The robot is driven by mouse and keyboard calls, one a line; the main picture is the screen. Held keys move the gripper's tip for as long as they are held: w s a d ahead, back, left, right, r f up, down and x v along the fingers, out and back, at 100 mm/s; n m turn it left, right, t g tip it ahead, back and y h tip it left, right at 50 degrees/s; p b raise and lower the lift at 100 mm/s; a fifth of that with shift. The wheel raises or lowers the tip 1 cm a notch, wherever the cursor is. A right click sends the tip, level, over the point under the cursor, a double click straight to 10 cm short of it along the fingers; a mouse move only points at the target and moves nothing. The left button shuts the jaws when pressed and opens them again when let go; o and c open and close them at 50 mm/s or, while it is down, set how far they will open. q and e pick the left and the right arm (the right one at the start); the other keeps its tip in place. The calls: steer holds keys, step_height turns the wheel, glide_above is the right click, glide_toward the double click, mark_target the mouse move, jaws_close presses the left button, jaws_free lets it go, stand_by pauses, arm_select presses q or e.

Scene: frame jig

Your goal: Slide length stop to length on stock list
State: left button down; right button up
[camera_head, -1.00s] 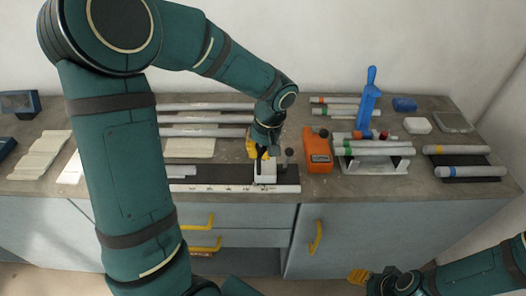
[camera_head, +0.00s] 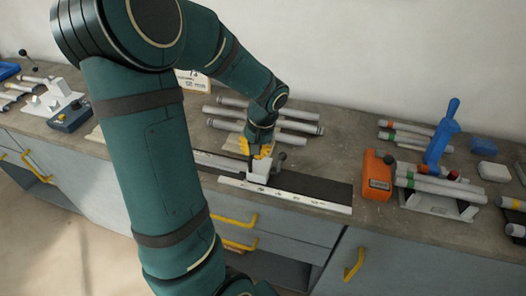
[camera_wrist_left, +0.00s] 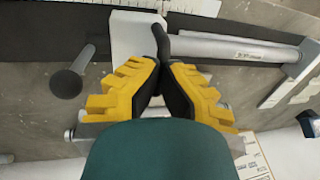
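The length stop (camera_head: 258,169), a pale block with a dark upright handle and a dark-knobbed lever, sits on the dark rail (camera_head: 318,188) behind a white printed scale (camera_head: 285,195). My left gripper (camera_head: 258,150) comes down on it from above. In the left wrist view, its yellow fingers (camera_wrist_left: 160,75) close around the dark handle (camera_wrist_left: 160,42) on the pale stop block (camera_wrist_left: 136,32). A white card with large figures (camera_head: 193,80), perhaps the stock list, stands behind, partly hidden by my left arm. The scale figures are too small to read. My right gripper is out of view.
Grey tubes (camera_head: 268,122) lie behind the rail. An orange device (camera_head: 377,176) and a tube rack with a blue-handled tool (camera_head: 441,130) stand to the right. The rail right of the stop is clear. A jig with a lever (camera_head: 52,97) stands far left.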

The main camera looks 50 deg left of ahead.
mark_target(262, 166)
arm_select(q)
steer(key=shift+s+f, duration=0.2)
steer(key=c, duration=1)
jaws_free()
steer(key=shift+w+r, duration=0.1)
steer(key=shift+w+r, duration=0.1)
steer(key=shift+r, duration=0.1)
steer(key=r, duration=0.3)
steer(key=d+r, duration=0.1)
steer(key=r, duration=0.3)
steer(key=w+d+r, duration=0.1)
steer(key=r, duration=0.3)
steer(key=shift+r, duration=0.2)
